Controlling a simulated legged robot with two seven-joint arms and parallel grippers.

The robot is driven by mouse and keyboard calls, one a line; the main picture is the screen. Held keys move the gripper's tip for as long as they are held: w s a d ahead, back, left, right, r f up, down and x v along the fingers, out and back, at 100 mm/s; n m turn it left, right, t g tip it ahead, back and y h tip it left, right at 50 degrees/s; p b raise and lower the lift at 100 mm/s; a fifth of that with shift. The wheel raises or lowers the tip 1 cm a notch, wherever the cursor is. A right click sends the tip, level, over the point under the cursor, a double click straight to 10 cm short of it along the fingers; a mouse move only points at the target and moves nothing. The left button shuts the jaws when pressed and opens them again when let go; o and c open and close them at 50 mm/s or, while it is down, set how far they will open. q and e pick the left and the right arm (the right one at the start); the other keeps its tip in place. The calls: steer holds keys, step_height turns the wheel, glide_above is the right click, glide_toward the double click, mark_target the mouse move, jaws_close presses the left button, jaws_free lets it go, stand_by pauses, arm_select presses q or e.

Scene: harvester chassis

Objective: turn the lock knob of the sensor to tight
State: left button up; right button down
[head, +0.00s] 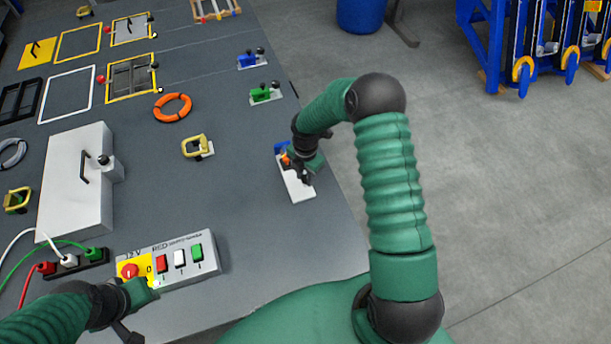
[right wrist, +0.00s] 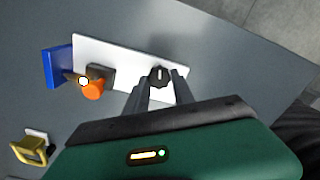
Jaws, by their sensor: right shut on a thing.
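The sensor's white base plate (head: 299,190) lies near the right edge of the grey table in the head view, and the plate (right wrist: 120,55) shows larger in the right wrist view. A blue block (right wrist: 57,68) and an orange cylinder (right wrist: 95,89) on a dark mount are at its left end. The black lock knob (right wrist: 160,73), with a pale mark on top, is at its right part. My right gripper (right wrist: 161,80) is shut on the knob, one finger on each side.
A switch panel (head: 180,276) with a red button and rocker switches stands at the table's front. A white box (head: 75,190) with a handle is at the left. Green (head: 265,94) and blue (head: 251,61) knobbed fixtures stand beyond the sensor. An orange ring (head: 172,94) lies mid-table.

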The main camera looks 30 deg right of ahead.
steer(key=m, duration=0.3)
steer(key=shift+w+d+r+m, duration=0.1)
steer(key=shift+w+m, duration=0.1)
steer(key=shift+m, duration=0.2)
steer(key=m+b, duration=0.1)
steer(key=m, duration=0.2)
steer(key=shift+m, duration=0.3)
steer(key=m, duration=0.4)
steer(key=shift+w+d+b, duration=0.1)
steer(key=shift+b, duration=0.2)
steer(key=shift+m, duration=1.8)
steer(key=c, duration=1.3)
jaws_free()
steer(key=shift+o, duration=1.2)
